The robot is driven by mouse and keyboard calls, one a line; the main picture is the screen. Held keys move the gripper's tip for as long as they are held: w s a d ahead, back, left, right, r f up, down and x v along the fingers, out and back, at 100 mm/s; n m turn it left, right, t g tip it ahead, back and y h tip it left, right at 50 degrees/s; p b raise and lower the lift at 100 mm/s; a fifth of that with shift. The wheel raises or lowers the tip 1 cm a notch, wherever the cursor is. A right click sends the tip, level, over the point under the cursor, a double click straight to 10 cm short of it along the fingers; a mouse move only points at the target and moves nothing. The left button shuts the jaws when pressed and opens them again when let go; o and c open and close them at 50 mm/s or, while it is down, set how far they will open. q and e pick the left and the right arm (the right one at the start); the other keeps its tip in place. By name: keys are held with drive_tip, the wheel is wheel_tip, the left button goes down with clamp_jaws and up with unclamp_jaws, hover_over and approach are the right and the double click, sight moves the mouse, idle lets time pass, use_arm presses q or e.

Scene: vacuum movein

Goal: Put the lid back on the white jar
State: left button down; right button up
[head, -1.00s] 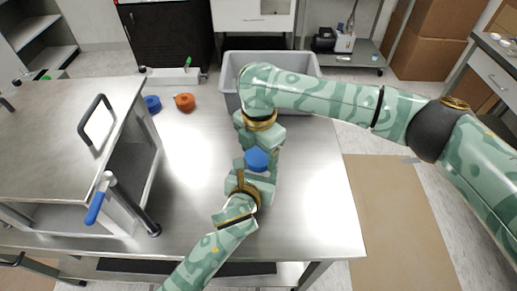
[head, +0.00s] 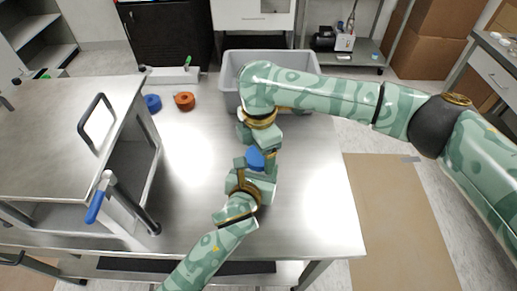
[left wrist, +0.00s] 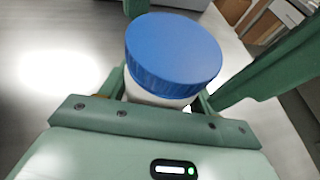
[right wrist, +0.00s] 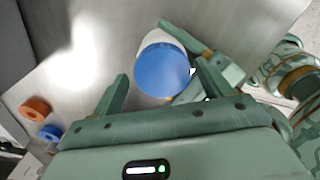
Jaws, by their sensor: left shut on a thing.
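The white jar (left wrist: 150,97) stands in my left gripper (head: 255,168), whose fingers are shut on its body. The blue lid (left wrist: 172,50) sits on top of the jar; the left wrist view shows a white strip of jar below its rim. I cannot tell whether it is screwed tight. The lid (head: 256,160) also shows in the head view, between my two grippers. My right gripper (right wrist: 160,70) is open, its fingers on either side of the lid (right wrist: 162,72) in the right wrist view, with visible gaps. Most of the jar is hidden in the head view.
A grey bin (head: 232,92) stands at the back of the steel table (head: 310,210). A blue round thing (head: 153,103) and an orange one (head: 185,101) lie at the back left. A steel cart (head: 60,150) with a blue-gripped handle is at left. The table's right side is clear.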

use_arm(q)
drive_tip(key=shift+a, duration=0.1)
use_arm(e)
drive_tip(key=shift+r, duration=0.1)
drive_tip(key=shift+r, duration=2.15)
drive_tip(key=shift+c, duration=0.2)
wheel_tip(320, 180, up, 4)
drive_tip(key=n, duration=0.3)
drive_tip(key=shift+f, duration=0.25)
drive_tip(key=shift+f, duration=4.05)
